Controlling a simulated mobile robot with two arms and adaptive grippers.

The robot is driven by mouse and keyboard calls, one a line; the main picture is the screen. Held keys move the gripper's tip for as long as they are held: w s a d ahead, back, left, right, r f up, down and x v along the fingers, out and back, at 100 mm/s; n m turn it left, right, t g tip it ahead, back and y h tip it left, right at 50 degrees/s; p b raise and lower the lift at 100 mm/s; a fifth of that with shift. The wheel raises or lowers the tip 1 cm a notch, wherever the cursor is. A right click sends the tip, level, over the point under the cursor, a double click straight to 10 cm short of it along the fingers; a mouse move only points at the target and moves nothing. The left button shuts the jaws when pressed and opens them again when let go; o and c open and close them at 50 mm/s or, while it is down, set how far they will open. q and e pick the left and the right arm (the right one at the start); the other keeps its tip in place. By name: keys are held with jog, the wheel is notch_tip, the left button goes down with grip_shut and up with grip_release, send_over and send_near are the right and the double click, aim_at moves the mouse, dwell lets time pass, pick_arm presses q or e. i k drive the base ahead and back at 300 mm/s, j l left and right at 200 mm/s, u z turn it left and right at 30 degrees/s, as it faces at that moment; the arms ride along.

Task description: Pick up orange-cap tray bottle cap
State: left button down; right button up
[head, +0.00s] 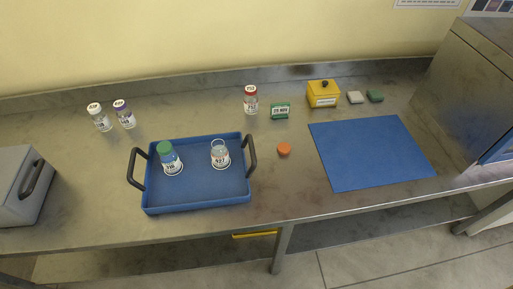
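An orange cap (284,149) lies on the steel bench, just right of the blue tray (195,203) and left of the blue mat. In the tray stand an open clear bottle (220,155) with a white label, at the right, and a green-capped bottle (170,158), at the left. The open bottle has no cap on it. The tray has a dark handle at each end. Neither of my grippers shows in the head view.
A blue mat (372,153) lies bare at the right. Grey equipment (22,186) flanks the left.

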aim_at(284, 149)
jog(key=l+u, duration=0.25)
jog(key=l, duration=0.15)
jog(key=k+l+u, duration=0.1)
jog(key=l+u, duration=0.15)
jog(key=k+l+u, duration=0.1)
jog(key=l+u, duration=0.15)
jog(key=l, duration=0.25)
jog(key=k+l+u, duration=0.25)
jog(key=l+u, duration=0.25)
jog(key=l, duration=0.15)
jog(key=k, duration=0.05)
